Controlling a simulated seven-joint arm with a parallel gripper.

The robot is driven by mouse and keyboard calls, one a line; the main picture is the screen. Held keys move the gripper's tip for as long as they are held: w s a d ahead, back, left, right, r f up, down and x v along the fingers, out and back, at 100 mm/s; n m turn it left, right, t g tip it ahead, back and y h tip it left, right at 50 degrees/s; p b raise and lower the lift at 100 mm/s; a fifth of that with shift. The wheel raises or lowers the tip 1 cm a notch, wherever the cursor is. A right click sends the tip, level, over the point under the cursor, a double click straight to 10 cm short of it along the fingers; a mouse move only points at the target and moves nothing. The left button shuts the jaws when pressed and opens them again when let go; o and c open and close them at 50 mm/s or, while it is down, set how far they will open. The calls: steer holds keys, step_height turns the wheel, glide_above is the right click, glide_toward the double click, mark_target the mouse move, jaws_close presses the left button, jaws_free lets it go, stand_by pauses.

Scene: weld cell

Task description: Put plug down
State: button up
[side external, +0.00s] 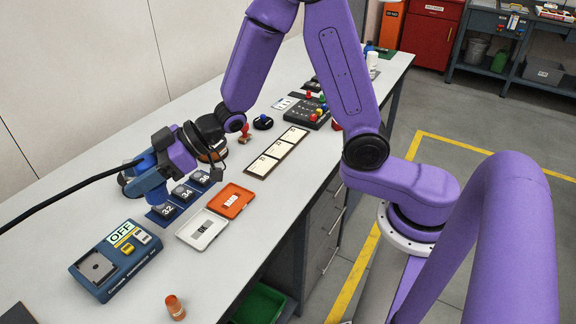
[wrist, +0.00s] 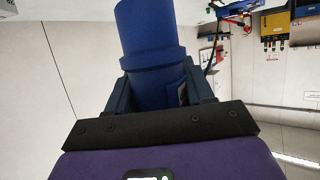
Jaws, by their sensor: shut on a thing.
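My gripper (side external: 149,172) is low over the far left part of the workbench, beside the blue strip (side external: 176,205) marked 32, 34 and 36. It is shut on a blue plug (side external: 152,190), with a black cable (side external: 70,186) running off to the left. In the wrist view, the blue round plug body (wrist: 150,60) sits between the dark fingers (wrist: 160,90) of my gripper. The plug's lower end is close to the bench, next to the 32 block. I cannot tell whether it touches.
A blue box marked OFF (side external: 115,258) stands front left. White (side external: 202,229) and orange (side external: 231,200) trays lie right of the strip. A small orange cylinder (side external: 175,307) stands near the front. Cards (side external: 278,150) and a button box (side external: 306,111) lie farther back.

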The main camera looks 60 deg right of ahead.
steer(key=s+d+f+m+t, duration=0.1)
steer(key=s+d, duration=0.1)
steer(key=d, duration=2.4)
steer(key=s+d, duration=0.4)
steer(key=s, duration=0.7)
steer(key=s+d+m+t+h, duration=0.1)
steer(key=s+d, duration=0.4)
steer(key=s, duration=0.6)
steer(key=shift+s+f, duration=0.4)
steer(key=shift+f, duration=0.05)
steer(key=shift+w+d+f, duration=0.6)
steer(key=shift+w+f, duration=0.1)
steer(key=shift+w, duration=0.7)
steer(key=shift+w+d+f, duration=0.6)
steer(key=shift+w+f, duration=0.15)
steer(key=shift+w, duration=0.6)
steer(key=shift+w+d+f, duration=0.6)
steer(key=shift+w+f, duration=0.1)
steer(key=shift+w, duration=0.7)
steer(key=shift+h, duration=0.3)
steer(key=shift+w+d+f, duration=0.3)
steer(key=shift+w+f, duration=0.4)
steer(key=shift+f, duration=0.75)
steer(key=shift+w+d+f, duration=0.3)
steer(key=shift+w+f, duration=0.45)
steer(key=shift+f, duration=0.7)
steer(key=shift+w+d+f, duration=0.3)
steer(key=shift+w+f, duration=0.4)
steer(key=shift+f, duration=0.75)
steer(key=shift+f, duration=0.1)
